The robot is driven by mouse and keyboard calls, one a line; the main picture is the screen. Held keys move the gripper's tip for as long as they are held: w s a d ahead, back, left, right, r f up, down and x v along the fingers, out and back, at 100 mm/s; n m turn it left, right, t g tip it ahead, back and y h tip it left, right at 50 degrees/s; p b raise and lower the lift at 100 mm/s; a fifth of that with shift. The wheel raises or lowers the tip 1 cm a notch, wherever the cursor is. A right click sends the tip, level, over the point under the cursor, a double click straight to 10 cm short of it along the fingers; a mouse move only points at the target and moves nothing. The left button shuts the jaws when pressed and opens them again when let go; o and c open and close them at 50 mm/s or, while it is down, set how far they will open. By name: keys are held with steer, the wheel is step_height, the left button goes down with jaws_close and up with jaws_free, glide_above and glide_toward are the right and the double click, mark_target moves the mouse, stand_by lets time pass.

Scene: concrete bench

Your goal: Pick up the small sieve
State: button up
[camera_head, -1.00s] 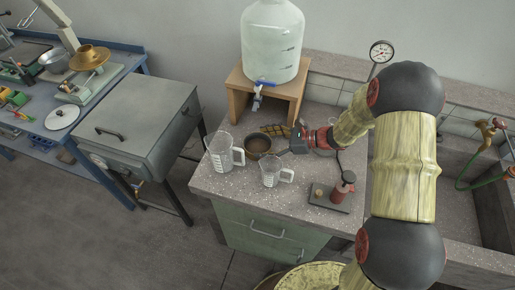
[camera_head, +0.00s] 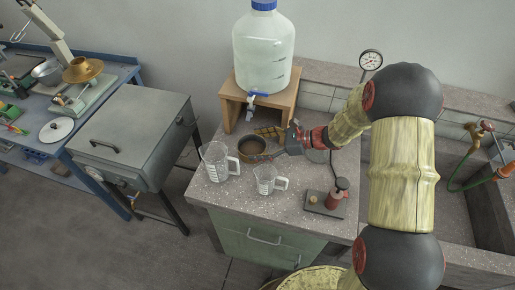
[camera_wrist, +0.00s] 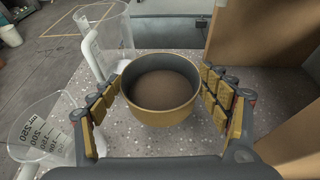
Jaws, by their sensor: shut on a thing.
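The small sieve (camera_wrist: 160,88) is a round pan with a brass outer wall, grey inner wall and brown bottom. It is upright between the gold-padded fingers of my gripper (camera_wrist: 158,80) in the wrist view. The fingers close on it from left and right. In the head view the sieve (camera_head: 251,147) is above the bench corner, behind the two clear jugs, with my gripper (camera_head: 268,143) reaching it from the right. How far its underside is from the bench is hard to tell.
A large clear jug (camera_head: 215,162) and a smaller one (camera_head: 266,181) stand close to the sieve. A wooden stand (camera_head: 230,97) with a big water bottle (camera_head: 264,55) is behind. A small red device (camera_head: 334,195) sits right, the sink (camera_head: 455,200) further right.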

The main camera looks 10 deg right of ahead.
mark_target(258, 153)
step_height(258, 153, up, 9)
steer(key=p, duration=0.3)
steer(key=s+d+p, duration=0.1)
steer(key=s+d, duration=0.2)
steer(key=s, duration=0.5)
steer(key=s+d+p, duration=0.2)
steer(key=s+d, duration=0.2)
steer(key=s, duration=0.4)
steer(key=shift+s+f+p, duration=0.3)
steer(key=shift+s+f, duration=0.05)
steer(key=shift+f, duration=0.05)
